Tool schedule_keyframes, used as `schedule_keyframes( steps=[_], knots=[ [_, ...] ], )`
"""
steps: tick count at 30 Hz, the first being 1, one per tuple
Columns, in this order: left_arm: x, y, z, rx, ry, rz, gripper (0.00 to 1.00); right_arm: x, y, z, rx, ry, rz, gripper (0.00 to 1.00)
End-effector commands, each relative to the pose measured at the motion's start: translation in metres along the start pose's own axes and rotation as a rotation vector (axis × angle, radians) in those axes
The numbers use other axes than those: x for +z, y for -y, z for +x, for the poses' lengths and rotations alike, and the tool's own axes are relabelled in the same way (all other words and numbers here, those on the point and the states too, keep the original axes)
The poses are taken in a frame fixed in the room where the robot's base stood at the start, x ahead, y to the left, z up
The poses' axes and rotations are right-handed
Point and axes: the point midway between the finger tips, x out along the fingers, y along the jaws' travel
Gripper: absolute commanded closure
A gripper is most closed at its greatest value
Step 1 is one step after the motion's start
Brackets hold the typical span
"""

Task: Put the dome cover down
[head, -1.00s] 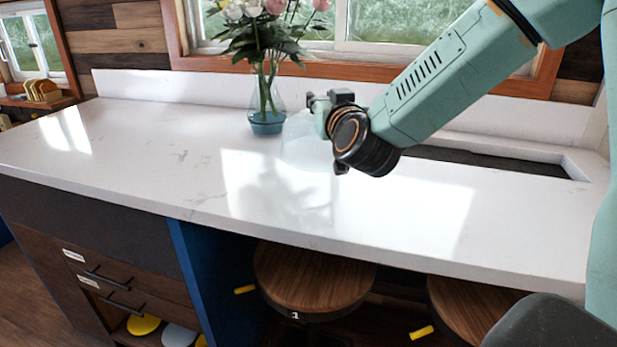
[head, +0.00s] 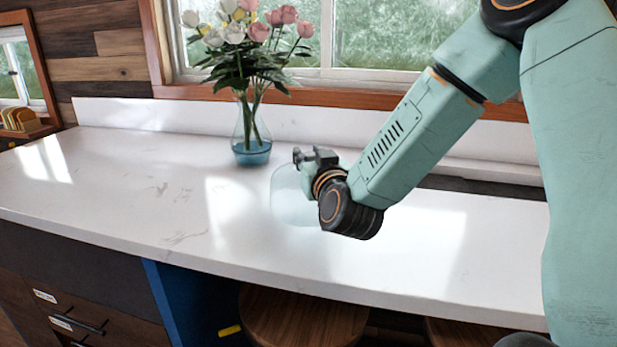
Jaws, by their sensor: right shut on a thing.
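The dome cover (head: 290,200) is clear, faintly bluish and hard to make out against the white counter. It shows at the middle of the head view, partly hidden behind my right gripper and wrist. My right gripper (head: 313,158) is at the top of the dome and shut on it. I cannot tell whether the dome's lower rim touches the counter (head: 130,190). My left gripper is not in view.
A glass vase (head: 251,140) with pink and white flowers stands just behind and left of the dome. A dark sink recess lies behind my right arm. The counter's left part is clear. Wooden stools (head: 300,318) stand below the front edge.

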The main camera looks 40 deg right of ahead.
Motion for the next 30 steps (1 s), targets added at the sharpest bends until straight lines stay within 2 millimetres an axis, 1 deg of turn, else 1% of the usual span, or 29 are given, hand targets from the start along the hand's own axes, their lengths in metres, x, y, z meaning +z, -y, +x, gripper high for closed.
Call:
schedule_keyframes(
  steps=[3,7,19,20,27,28,30],
  knots=[
    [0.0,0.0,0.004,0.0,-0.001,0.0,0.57,0.018,0.0,0.001,0.0,0.002,-0.003,0.98],
    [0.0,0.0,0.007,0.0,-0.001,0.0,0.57,0.033,0.0,0.002,0.0,0.001,-0.003,0.98],
    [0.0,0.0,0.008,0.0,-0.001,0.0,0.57,0.037,-0.001,0.004,0.0,-0.001,0.0,0.98],
    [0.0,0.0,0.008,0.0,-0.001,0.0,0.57,0.038,-0.001,0.004,0.0,0.0,0.0,0.72],
    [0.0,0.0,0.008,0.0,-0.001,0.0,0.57,0.037,-0.001,0.004,0.0,0.0,0.0,0.51],
    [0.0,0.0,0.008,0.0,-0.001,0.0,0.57,0.037,-0.001,0.004,0.0,0.0,0.0,0.5],
    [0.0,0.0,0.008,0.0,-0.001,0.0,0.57,0.037,-0.001,0.004,0.0,0.0,0.0,0.5]
  ],
)
